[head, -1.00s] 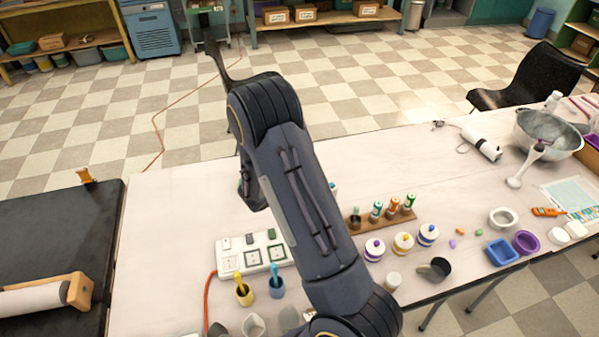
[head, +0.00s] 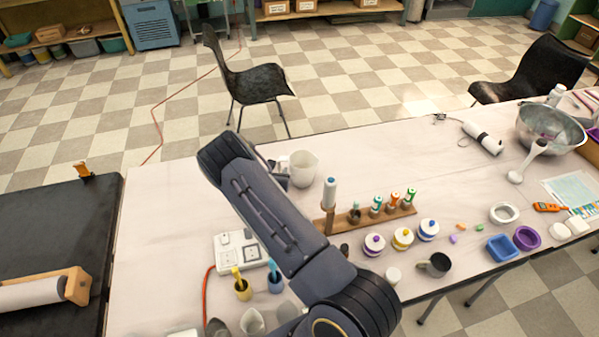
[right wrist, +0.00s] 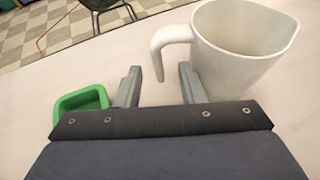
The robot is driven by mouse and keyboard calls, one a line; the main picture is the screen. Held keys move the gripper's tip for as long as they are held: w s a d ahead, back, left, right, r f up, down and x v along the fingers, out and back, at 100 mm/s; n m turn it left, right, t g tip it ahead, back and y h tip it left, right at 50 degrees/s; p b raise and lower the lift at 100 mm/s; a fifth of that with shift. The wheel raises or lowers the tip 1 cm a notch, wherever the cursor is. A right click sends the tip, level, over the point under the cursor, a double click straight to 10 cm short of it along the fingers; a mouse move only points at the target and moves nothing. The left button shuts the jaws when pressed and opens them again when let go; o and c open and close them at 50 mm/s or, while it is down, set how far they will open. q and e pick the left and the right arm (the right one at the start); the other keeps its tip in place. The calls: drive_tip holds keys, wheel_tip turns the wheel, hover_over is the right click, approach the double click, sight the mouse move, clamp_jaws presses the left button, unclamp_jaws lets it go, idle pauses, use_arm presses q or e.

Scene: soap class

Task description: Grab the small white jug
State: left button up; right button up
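A white jug (head: 303,168) stands upright near the far edge of the table in the head view. In the right wrist view the jug (right wrist: 240,45) is at the upper right, with its handle pointing left. My right gripper (right wrist: 159,86) is open and empty, its two fingers apart. The handle appears just beyond the gap between the fingertips, and the jug body is beyond and right of the right finger. In the head view my right arm's links mostly hide the right gripper. My left gripper is not in view.
A green tray (right wrist: 82,103) lies left of the left finger. A wooden bottle rack (head: 370,218) stands right of my arm. A white power strip (head: 243,252) and small pale cups (head: 252,321) are nearer the front. A black chair (head: 250,82) stands beyond the table.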

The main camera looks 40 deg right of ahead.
sight(279, 169)
drive_tip(key=shift+w+d+f+b, duration=1.05)
drive_tip(key=shift+w+d+f, duration=0.05)
drive_tip(key=shift+d+f, duration=0.15)
drive_tip(key=shift+w+d+f, duration=0.1)
drive_tip(key=shift+w+d, duration=0.2)
drive_tip(key=shift+d, duration=0.1)
clamp_jaws()
